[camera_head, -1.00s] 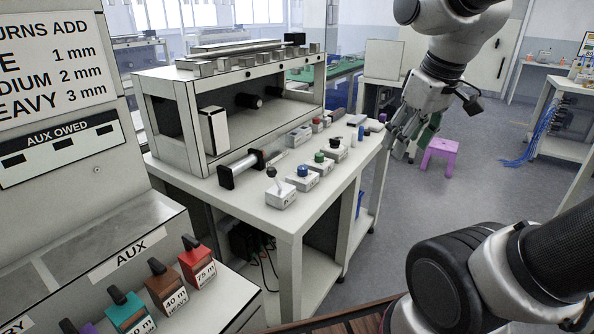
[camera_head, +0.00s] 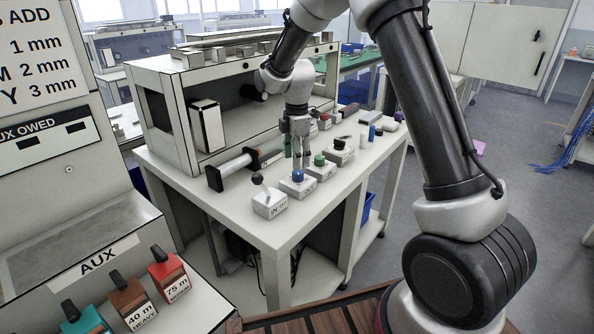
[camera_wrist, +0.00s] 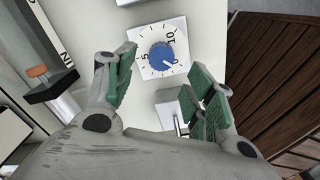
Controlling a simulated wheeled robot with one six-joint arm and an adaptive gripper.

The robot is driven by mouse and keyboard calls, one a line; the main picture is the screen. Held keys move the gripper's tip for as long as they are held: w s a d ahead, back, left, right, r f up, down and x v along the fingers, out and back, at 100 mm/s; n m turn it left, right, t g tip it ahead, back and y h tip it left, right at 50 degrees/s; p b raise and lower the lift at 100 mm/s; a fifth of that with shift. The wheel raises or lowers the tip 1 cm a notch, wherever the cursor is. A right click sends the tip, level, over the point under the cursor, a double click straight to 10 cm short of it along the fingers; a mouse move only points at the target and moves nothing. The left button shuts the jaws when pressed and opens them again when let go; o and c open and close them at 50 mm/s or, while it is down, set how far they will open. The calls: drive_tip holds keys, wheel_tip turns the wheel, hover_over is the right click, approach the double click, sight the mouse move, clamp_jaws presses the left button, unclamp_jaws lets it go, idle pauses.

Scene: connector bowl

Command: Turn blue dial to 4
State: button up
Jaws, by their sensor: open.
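The blue dial (camera_head: 298,175) sits on a small white box (camera_head: 297,188) on the workbench. In the wrist view the blue dial (camera_wrist: 161,56) shows a scale with 0, 5 and 10 around it, and its white mark points to the lower right, close to the 0. My gripper (camera_head: 296,160) is above the dial, pointing down. In the wrist view my gripper (camera_wrist: 164,82) is open, with its green-padded fingers wide apart and nothing between the pads. The dial lies ahead of the fingertips there; I cannot tell the exact height gap.
A white box with a black-knobbed lever (camera_head: 268,203) stands left of the dial box. A box with a green button (camera_head: 320,161) and one with a black knob (camera_head: 341,148) stand to the right. A black-ended cylinder (camera_head: 232,170) lies behind. The bench's front strip is clear.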

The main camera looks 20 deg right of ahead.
sight(297, 172)
wheel_tip(297, 172, down, 5)
drive_tip(key=shift+f, duration=0.15)
drive_tip(key=shift+c, duration=0.2)
drive_tip(key=c, duration=1)
